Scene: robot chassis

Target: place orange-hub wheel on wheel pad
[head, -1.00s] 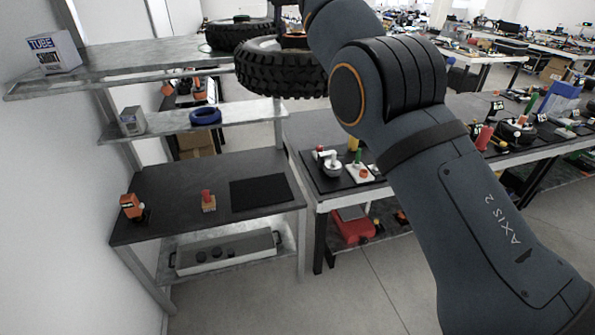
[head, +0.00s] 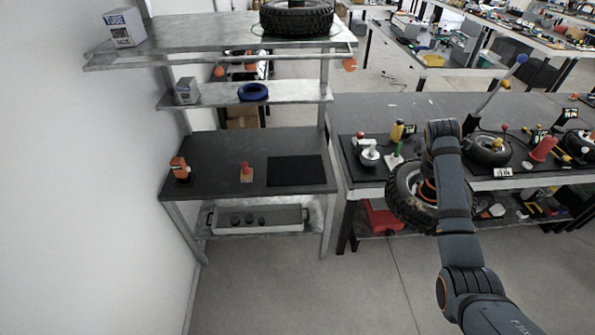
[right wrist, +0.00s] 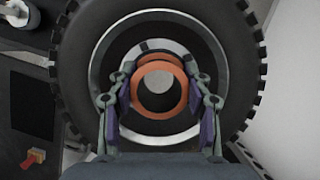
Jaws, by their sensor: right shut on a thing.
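The orange-hub wheel, a black knobbly tyre (head: 400,208) with a grey rim, hangs in the air in front of the right-hand bench. My right gripper (head: 428,188) is shut on its orange hub. In the right wrist view the fingers of the gripper (right wrist: 158,92) sit on both sides of the orange hub ring (right wrist: 158,64), with the tyre (right wrist: 85,40) around them. The wheel pad (head: 296,170), a flat black mat, lies bare on the dark shelf top, left of the wheel. My left gripper is not in view.
Left of the pad stand a red-topped block (head: 246,173) and an orange device (head: 180,168). Above are a shelf with a blue ring (head: 253,92) and a top shelf with another tyre (head: 297,18). The bench (head: 400,113) holds a small white robot arm (head: 368,152) and other items.

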